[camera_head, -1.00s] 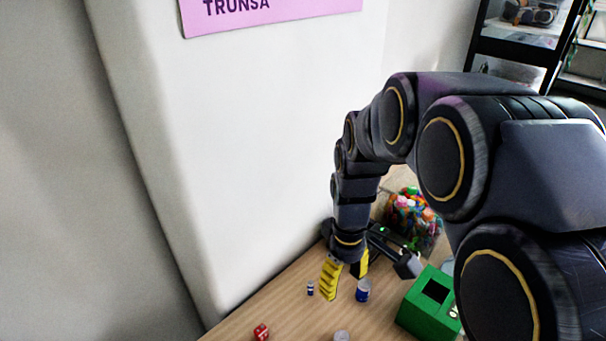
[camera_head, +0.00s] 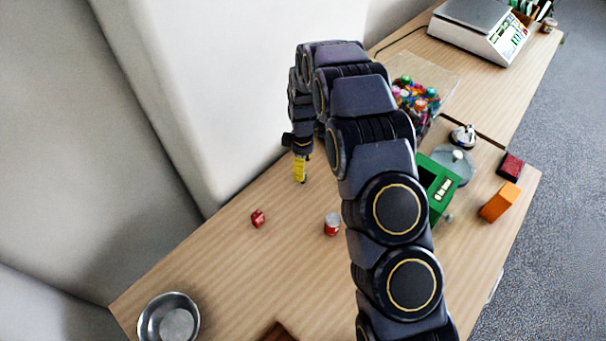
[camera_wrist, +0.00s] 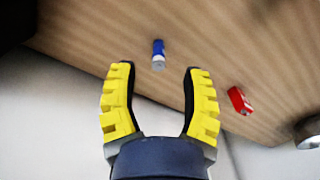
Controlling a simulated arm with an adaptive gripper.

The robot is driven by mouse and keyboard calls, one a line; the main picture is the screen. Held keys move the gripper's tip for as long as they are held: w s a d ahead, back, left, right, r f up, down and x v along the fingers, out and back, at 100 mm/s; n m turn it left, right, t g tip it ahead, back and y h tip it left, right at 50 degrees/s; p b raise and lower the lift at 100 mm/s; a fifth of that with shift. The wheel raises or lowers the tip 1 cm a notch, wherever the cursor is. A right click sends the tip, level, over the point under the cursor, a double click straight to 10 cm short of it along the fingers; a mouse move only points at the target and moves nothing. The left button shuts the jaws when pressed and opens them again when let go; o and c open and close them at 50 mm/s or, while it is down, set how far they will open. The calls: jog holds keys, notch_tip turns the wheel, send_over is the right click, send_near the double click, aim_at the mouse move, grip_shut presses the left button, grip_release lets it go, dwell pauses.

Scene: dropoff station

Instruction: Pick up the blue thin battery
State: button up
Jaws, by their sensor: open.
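The blue thin battery (camera_wrist: 158,54) shows in the wrist view as a small blue cylinder with a pale silvery end. It lies on the wooden table, beyond the fingertips and centred between them. My gripper (camera_wrist: 160,70) has its yellow ridged fingers spread with nothing between them. In the head view my gripper (camera_head: 300,180) points down over the table near the wall. The battery cannot be made out in the head view; the gripper or arm probably covers it.
A red die (camera_head: 257,218) and a red-and-pale can (camera_head: 332,226) stand near my gripper. A green box (camera_head: 437,180), an orange block (camera_head: 500,202) and a tub of colourful items (camera_head: 418,100) are to the right. A metal bowl (camera_head: 168,318) is at front left. Bare table lies between.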

jog(key=shift+d+f, duration=0.1)
jog(key=shift+f, duration=2.3)
grip_shut()
